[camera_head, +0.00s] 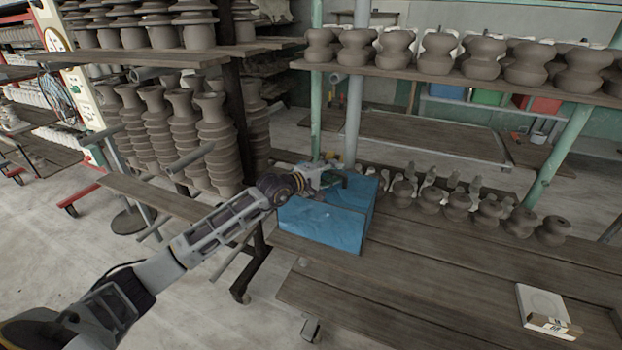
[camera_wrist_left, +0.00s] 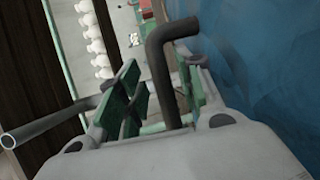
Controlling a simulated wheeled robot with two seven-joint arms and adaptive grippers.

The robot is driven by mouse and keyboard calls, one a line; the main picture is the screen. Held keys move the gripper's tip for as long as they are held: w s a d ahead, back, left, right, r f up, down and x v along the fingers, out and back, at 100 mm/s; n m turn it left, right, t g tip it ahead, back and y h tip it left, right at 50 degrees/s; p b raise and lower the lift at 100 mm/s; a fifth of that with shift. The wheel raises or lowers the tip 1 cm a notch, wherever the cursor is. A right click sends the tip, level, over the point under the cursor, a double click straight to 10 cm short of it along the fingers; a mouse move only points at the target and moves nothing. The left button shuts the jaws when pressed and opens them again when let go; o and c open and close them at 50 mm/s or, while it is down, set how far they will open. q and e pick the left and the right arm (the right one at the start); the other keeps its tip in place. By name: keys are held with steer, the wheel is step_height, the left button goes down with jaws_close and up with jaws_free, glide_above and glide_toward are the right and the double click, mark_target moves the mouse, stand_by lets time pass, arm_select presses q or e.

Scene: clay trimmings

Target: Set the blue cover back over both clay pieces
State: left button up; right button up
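The blue cover (camera_head: 322,227) stands as a box shape on the left end of the wooden bench. It also fills the right side of the left wrist view (camera_wrist_left: 255,65). My left gripper (camera_head: 335,174) is at the cover's top, by its far edge. In the left wrist view, its green-padded fingers (camera_wrist_left: 160,95) are apart. A dark bent bar (camera_wrist_left: 162,75), which looks like a handle, reaches between them, nearer the right finger. I cannot tell whether it touches. No clay piece shows under the cover; its inside is hidden. My right gripper is out of view.
Several small clay pieces (camera_head: 458,204) stand along the bench's back, right of the cover. A white box (camera_head: 543,308) lies at the bench's right. Shelf posts (camera_head: 355,95) rise close behind my left gripper. The bench's (camera_head: 440,275) middle is clear.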

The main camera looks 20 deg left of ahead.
arm_select(q)
steer(key=shift+s+a, duration=0.3)
steer(key=shift+s, duration=0.3)
steer(key=shift+v, duration=0.8)
steer(key=shift+b+v, duration=0.35)
steer(key=shift+v, duration=0.75)
steer(key=shift+s+a, duration=0.15)
steer(key=shift+s, duration=0.2)
steer(key=shift+s+a+r, duration=0.2)
steer(key=shift+s+a, duration=0.15)
steer(key=shift+s, duration=0.2)
steer(key=shift+s+a+r, duration=0.1)
steer(key=shift+s+a, duration=0.15)
steer(key=shift+s, duration=0.35)
steer(key=shift+b+v, duration=0.5)
steer(key=shift+v, duration=1.1)
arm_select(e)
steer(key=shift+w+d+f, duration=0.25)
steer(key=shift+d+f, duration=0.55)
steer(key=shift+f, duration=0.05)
